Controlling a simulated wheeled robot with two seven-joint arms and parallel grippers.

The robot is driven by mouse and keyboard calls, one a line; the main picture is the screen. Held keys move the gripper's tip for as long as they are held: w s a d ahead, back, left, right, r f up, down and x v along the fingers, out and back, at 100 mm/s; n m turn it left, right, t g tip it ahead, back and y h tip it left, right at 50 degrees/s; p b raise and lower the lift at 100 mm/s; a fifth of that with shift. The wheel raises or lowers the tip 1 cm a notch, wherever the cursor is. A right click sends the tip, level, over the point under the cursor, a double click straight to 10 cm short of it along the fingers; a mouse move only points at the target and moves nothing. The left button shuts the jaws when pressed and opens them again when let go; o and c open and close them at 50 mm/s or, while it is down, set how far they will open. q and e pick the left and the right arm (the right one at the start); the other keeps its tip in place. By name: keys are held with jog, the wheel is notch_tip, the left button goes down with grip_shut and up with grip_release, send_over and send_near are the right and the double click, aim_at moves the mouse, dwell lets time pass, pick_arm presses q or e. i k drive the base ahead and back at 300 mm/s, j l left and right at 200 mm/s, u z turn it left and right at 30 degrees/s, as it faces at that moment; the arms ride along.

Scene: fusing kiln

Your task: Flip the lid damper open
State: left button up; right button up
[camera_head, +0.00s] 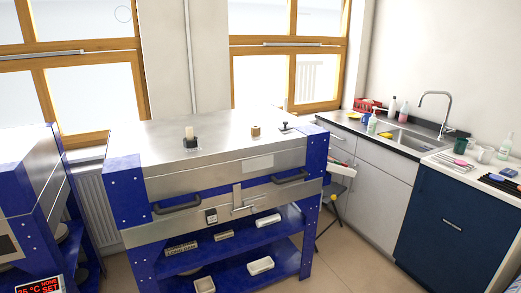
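A kiln with a blue frame and a brushed-steel lid (222,145) stands in the middle of the view. The lid looks shut. A small dark fitting (285,126) sits near the lid's back right corner. I cannot tell for sure which of these is the damper, or its position. The lid front has two dark handles, left (177,207) and right (290,177). Neither of my grippers is in view.
Blue shelves (230,246) under the kiln hold several pale trays and blocks. Another blue-framed unit (30,180) stands at the left, with a lit red display (42,286) before it. A sink counter (375,140) and a dark blue cabinet (452,225) are at the right. Floor (350,265) shows between.

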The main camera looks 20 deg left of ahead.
aim_at(285, 128)
jog(key=i+l+u, duration=0.3)
jog(key=i+l, duration=0.3)
jog(key=i+l+u, duration=0.3)
jog(key=i+l, duration=0.2)
jog(key=l, duration=0.2)
jog(key=i+l, duration=0.1)
jog(key=i, duration=1)
jog(key=i+l, duration=0.15)
jog(key=i, duration=1)
